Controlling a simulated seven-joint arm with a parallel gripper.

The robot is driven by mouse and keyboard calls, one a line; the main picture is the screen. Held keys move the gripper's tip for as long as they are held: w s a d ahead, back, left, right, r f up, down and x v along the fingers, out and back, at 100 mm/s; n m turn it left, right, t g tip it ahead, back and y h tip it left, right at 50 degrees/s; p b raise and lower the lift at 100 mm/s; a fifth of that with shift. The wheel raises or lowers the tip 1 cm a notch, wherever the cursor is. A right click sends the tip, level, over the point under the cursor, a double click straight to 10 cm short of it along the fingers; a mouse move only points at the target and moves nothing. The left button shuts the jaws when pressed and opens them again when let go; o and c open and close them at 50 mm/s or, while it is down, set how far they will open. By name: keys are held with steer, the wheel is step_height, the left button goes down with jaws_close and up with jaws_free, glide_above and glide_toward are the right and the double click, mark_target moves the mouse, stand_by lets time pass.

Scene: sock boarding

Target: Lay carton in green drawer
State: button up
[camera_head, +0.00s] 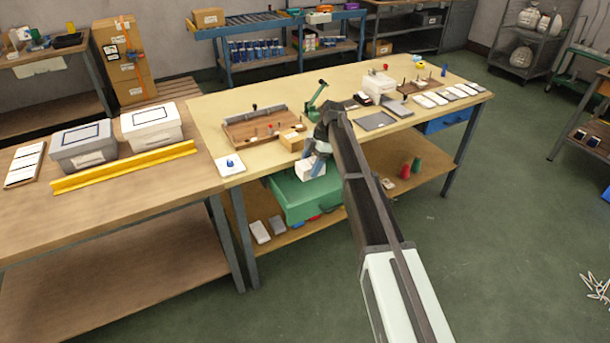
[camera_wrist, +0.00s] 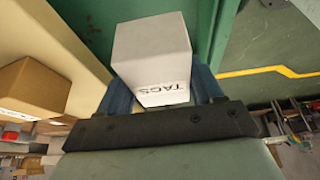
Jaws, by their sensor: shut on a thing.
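The carton is a small white box (camera_head: 309,171), and the wrist view shows it marked "TAGS" (camera_wrist: 152,50). My gripper (camera_head: 316,160) is shut on it, with one blue finger on each side of the carton in the wrist view (camera_wrist: 165,95). The green drawer (camera_head: 302,198) is pulled out from under the front edge of the yellow-topped bench. The carton is over the drawer near the bench edge. Part of the green drawer also shows behind the carton in the wrist view (camera_wrist: 95,25). I cannot tell whether the carton touches the drawer floor.
A brown box (camera_head: 292,139) sits on the bench close to my gripper, beside a wooden tray (camera_head: 262,127). A white card with a blue piece (camera_head: 229,165) lies at the bench's left corner. Red and green cones (camera_head: 411,168) stand on the lower shelf.

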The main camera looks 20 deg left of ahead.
steer(key=shift+f, duration=4.95)
steer(key=shift+f, duration=0.1)
steer(key=o, duration=1.2)
steer(key=shift+c, duration=0.2)
steer(key=v, duration=1.2)
steer(key=shift+a, duration=0.1)
